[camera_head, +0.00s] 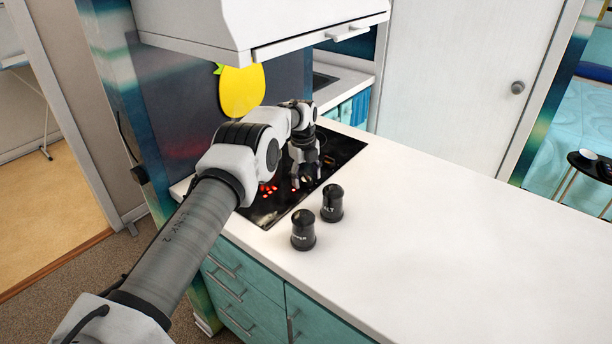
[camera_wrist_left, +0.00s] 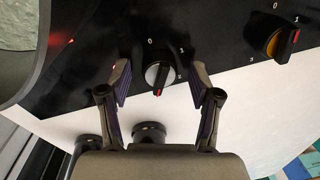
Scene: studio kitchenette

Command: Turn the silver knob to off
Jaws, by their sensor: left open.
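The silver knob (camera_wrist_left: 158,75) sits on the black cooktop panel (camera_wrist_left: 105,60) in the left wrist view. Its red pointer mark is toward the bottom of that picture, away from the printed 0 above it. My left gripper (camera_wrist_left: 160,82) is open, with one fingertip on each side of the knob and visible gaps between them.
A brass-coloured knob (camera_wrist_left: 275,42) with a red mark sits to the right. Black pepper (camera_head: 303,230) and salt (camera_head: 332,203) shakers stand on the white counter (camera_head: 440,210) near the cooktop. Red lights (camera_head: 268,188) glow on the cooktop. A white hood (camera_head: 220,25) hangs above. The counter's right side is clear.

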